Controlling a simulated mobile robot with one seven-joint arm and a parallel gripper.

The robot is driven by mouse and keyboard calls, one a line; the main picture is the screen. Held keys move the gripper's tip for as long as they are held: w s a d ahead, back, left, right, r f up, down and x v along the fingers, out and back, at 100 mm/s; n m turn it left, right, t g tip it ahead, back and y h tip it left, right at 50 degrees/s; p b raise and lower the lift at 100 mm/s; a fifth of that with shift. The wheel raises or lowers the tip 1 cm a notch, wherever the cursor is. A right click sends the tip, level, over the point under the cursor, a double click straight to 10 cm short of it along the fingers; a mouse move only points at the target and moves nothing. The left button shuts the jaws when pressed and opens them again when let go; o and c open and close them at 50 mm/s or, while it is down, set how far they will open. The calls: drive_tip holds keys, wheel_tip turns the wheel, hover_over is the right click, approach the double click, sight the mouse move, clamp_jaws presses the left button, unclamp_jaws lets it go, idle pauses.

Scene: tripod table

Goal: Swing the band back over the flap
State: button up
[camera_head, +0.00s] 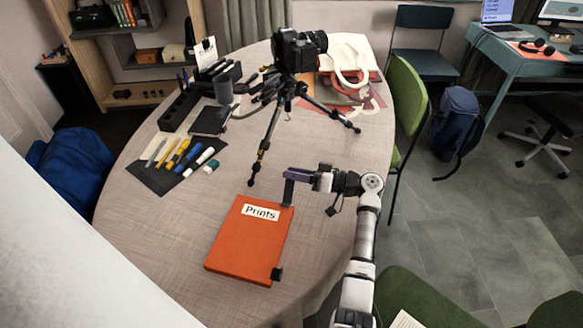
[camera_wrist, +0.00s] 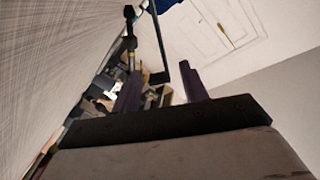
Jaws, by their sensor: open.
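An orange box-like folder (camera_head: 247,245) labelled "Prints" lies on the table. A dark upright piece (camera_head: 288,192), seemingly the band, rises at its upper right corner, by my gripper. A small black piece (camera_head: 277,274) sits at its lower right corner. My gripper (camera_head: 292,174) reaches in from the right, just above that upper corner. In the wrist view, my gripper (camera_wrist: 161,68) has its two purple fingers apart. A bent black strip (camera_wrist: 159,45), likely the band, shows between or beyond the fingertips; I cannot tell if they touch it. I cannot make out a separate flap edge.
A camera (camera_head: 298,50) on a tripod (camera_head: 264,142) stands behind the folder, one leg near its top edge. Markers on a dark mat (camera_head: 150,178) lie to the left. A green chair (camera_head: 408,95) stands at the table's right edge. Bare table (camera_head: 165,235) lies left of the folder.

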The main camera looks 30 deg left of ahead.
drive_tip(key=shift+s+a, duration=0.2)
drive_tip(key=shift+a, duration=0.45)
drive_tip(key=c, duration=0.7)
